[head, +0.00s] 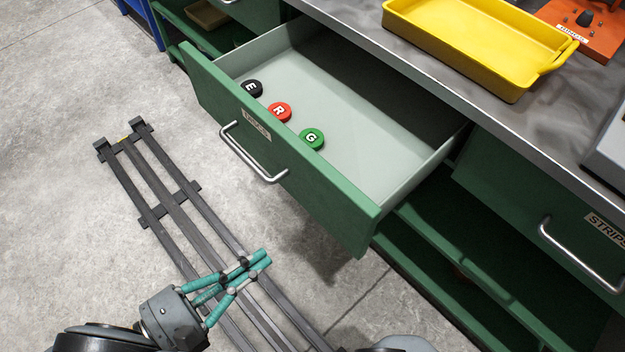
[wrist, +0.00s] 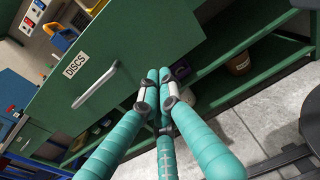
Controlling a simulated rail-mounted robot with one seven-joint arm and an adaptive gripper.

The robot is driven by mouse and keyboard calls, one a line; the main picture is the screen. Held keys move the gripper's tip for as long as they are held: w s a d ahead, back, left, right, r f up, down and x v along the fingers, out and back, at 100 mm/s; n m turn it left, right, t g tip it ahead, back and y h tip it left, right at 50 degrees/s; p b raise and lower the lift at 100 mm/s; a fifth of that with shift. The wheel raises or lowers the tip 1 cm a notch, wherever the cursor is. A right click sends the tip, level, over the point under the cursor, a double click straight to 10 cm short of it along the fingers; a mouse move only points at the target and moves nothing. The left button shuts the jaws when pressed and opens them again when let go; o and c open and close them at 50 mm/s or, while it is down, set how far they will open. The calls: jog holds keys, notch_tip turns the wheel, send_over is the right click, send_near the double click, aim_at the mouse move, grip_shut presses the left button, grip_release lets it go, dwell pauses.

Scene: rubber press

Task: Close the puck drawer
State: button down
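The puck drawer (head: 330,205) is pulled well out from the green bench. Its green front has a silver bar handle (head: 250,155) and a small label. Inside, along the front, lie a black puck (head: 252,88), a red puck (head: 280,112) and a green puck (head: 311,138), lettered on top. My gripper (head: 256,263) has teal fingers, with tips drawn together and nothing between them. It is in front of the drawer, apart from the handle in the head view. The wrist view shows the fingertips (wrist: 163,80) and a green drawer front (wrist: 120,50) labelled DISCS with its handle (wrist: 95,85).
A yellow tray (head: 480,45) and an orange device (head: 590,25) stand on the grey benchtop. A closed STRIPS drawer (head: 540,200) is at the right. Open shelves (head: 450,265) lie below. A dark floor rail (head: 165,185) runs left of the drawer; the floor around is clear.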

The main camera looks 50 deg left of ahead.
aim_at(321, 204)
jog(key=shift+t+y, duration=0.3)
jog(key=shift+t, duration=0.2)
jog(key=w+b, duration=0.1)
jog(key=w, duration=0.2)
jog(key=w+r+b, duration=0.1)
jog(key=w, duration=0.3)
jog(key=w+r, duration=0.1)
jog(key=w, duration=0.3)
jog(key=shift+r+b, duration=0.1)
jog(key=shift+b, duration=0.3)
jog(key=shift+w, duration=0.4)
jog(key=shift+r, duration=0.1)
